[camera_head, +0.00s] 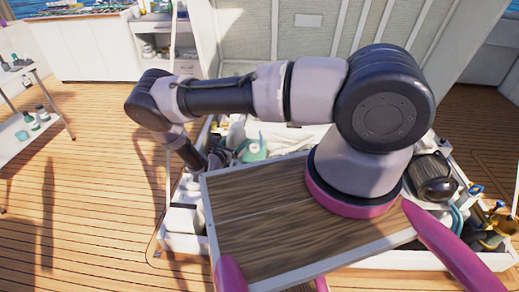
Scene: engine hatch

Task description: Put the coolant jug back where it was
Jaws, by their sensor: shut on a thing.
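My gripper (214,160) is small and dark in this view, at the end of my arm, low over the left part of the open engine hatch (178,243). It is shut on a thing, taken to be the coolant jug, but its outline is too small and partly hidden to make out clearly. A teal-and-white item (252,149) is just right of the gripper; I cannot tell whether it is the jug or touches the fingers. White containers (184,218) stand in the hatch below and left of the gripper. My arm and the wood-grained panel under it hide the hatch's middle.
A black engine part (434,178) and brass-coloured parts (487,238) fill the hatch's right side. A white shelf table (35,125) with bottles stands at the far left. White cabinets (95,48) line the back. The planked deck (90,200) at left is clear.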

